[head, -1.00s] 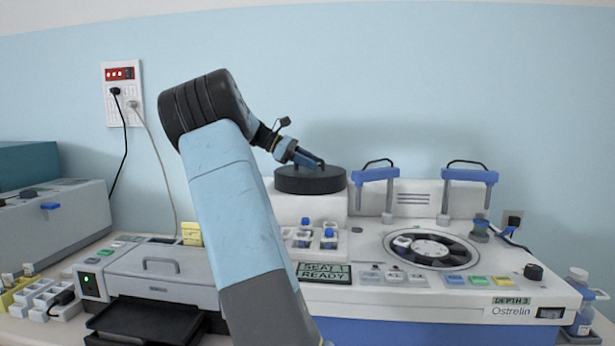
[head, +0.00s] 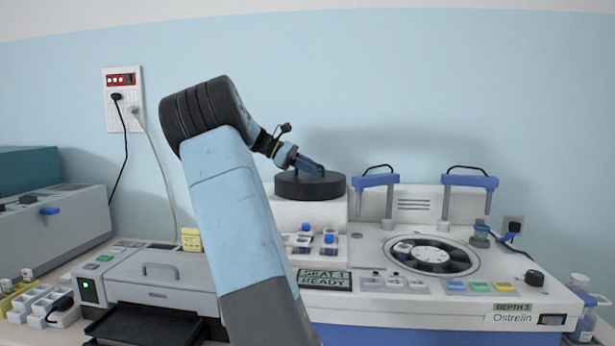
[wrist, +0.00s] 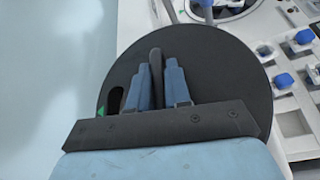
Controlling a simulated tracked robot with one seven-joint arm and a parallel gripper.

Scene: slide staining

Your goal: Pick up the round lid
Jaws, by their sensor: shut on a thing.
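The round lid (head: 310,188) is a thick black disc at the top of the white block on the left part of the staining machine. It also shows in the wrist view (wrist: 225,75), with a dark upright handle (wrist: 156,70) in its middle and a dark slot with a green mark near its left edge. My gripper (head: 318,168) is over the lid. In the wrist view its two blue fingers (wrist: 158,80) stand on either side of the handle, shut on it. The head view does not clearly show whether the lid's underside touches the block.
The staining machine (head: 385,305) has a round opening with a dark rotor (head: 432,256) and two blue-topped posts (head: 376,182) right of the lid. Blue-capped bottles (head: 330,239) stand just below the lid. A grey printer-like device (head: 160,280) is at left.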

